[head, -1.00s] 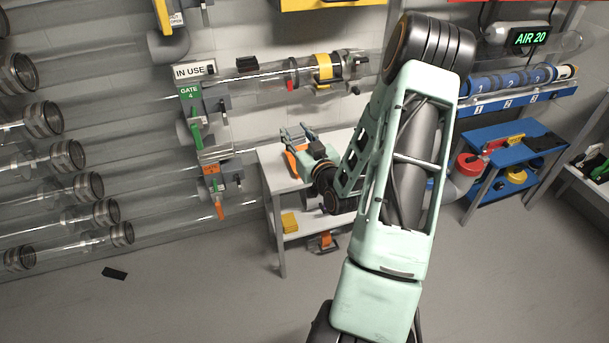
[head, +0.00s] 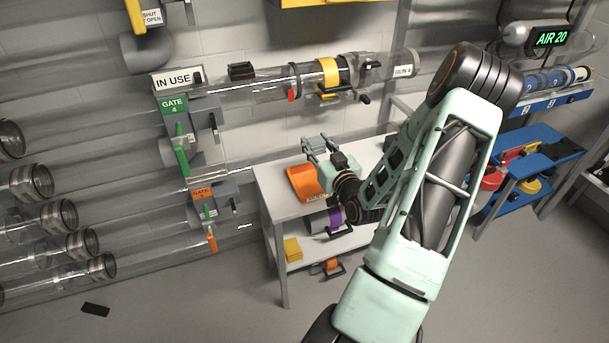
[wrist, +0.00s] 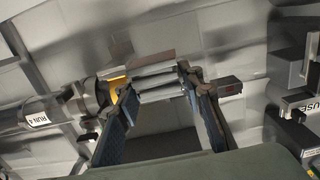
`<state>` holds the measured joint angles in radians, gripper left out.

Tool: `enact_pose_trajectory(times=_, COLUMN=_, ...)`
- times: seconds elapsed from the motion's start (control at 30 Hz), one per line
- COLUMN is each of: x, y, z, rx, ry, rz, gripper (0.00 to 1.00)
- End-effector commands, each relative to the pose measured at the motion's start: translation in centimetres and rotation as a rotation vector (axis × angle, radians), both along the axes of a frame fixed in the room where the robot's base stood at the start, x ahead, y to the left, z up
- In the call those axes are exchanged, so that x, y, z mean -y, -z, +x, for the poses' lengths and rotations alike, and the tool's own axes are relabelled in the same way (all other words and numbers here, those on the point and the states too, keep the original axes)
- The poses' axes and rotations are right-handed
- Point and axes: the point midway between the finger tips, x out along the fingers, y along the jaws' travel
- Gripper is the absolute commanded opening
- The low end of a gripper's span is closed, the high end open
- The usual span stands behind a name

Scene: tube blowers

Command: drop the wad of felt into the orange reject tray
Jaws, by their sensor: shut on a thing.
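The orange reject tray (head: 303,184) stands on the white bench, with a partly hidden label on its front. My gripper (head: 319,145) is above and behind the tray in the head view, its fingers pointing up and left. In the wrist view my gripper (wrist: 157,88) has its blue-padded fingers spread some way apart. A dark grey patch (wrist: 168,146) shows between them and may be the wad of felt, though its shape is not clear. No wad can be made out in the head view. The inside of the tray is mostly hidden.
The white bench (head: 282,208) has a lower shelf with a yellow block (head: 292,249) and a purple-banded cylinder (head: 325,221). Clear tubes with gate 4 (head: 174,106) stand left of it. A blue table (head: 532,164) stands to the right. The floor in front is mostly clear.

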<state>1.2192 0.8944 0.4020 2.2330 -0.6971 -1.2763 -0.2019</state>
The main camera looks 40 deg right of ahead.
Motion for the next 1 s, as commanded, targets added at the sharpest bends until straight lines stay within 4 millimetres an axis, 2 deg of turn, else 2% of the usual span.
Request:
enact_pose_trajectory(times=0.27, x=0.0, y=0.9, z=0.0, rx=-0.001, ry=0.000, rz=0.001, gripper=0.18)
enact_pose_trajectory(times=0.7, x=0.0, y=5.6, z=0.0, rx=0.001, ry=0.001, rz=0.001, gripper=0.18)
enact_pose_trajectory(times=1.0, x=0.0, y=6.0, z=0.0, rx=0.001, ry=0.000, rz=0.000, gripper=0.18)
